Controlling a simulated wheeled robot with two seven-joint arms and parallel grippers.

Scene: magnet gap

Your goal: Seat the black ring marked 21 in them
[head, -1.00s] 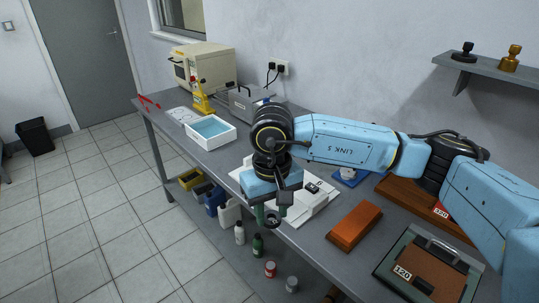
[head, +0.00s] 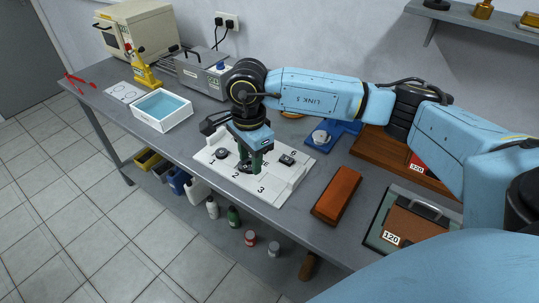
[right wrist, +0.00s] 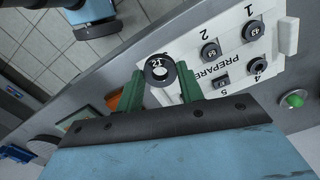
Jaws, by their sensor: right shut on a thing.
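My right gripper (head: 249,168) is shut on the black ring. In the right wrist view the ring (right wrist: 159,71) sits between the green fingertips, its flat face marked 21 towards the camera. In the head view the ring is small and dark against the white board (head: 276,192). The gripper is over the board's front part, near number 2. The gap below the ring is hard to judge. My left gripper is not in the head view.
The board, lettered PREPARE and numbered, carries several small dark parts, such as a ring (right wrist: 253,30) near 1. An orange-brown block (head: 337,195) lies to the right. A blue-filled white tray (head: 162,110) stands left. The bench's front edge is close.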

